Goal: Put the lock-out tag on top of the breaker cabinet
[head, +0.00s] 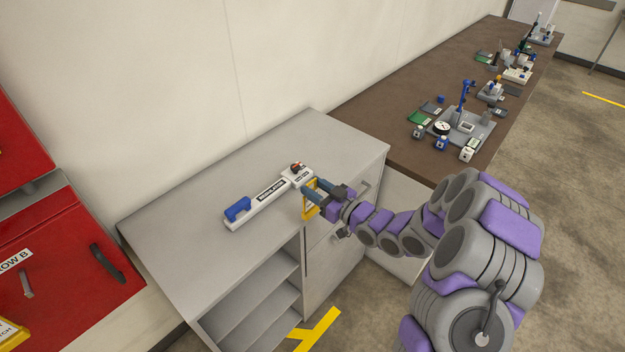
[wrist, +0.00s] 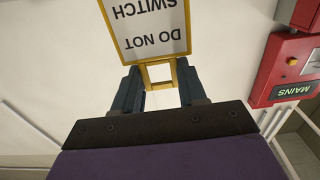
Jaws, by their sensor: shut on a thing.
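The lock-out tag is a white plate in a yellow frame, reading "DO NOT SWITCH" upside down in the wrist view (wrist: 150,25). In the head view it shows partly as a yellow frame (head: 306,208) by the grey cabinet's front edge. My gripper (head: 312,191) is shut on the tag's yellow loop, with both fingers beside it in the wrist view (wrist: 160,88). The grey cabinet (head: 165,240) has a flat top and open shelves; I cannot tell if it is the breaker cabinet. Red cabinets (head: 70,255) stand at the left, one labelled "ROW B".
A grey bar-shaped device with a blue block (head: 238,210) lies on the grey top. A brown bench (head: 400,120) with several small devices runs back right. A red "MAINS" box (wrist: 285,65) shows in the wrist view. The grey top's left part is clear.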

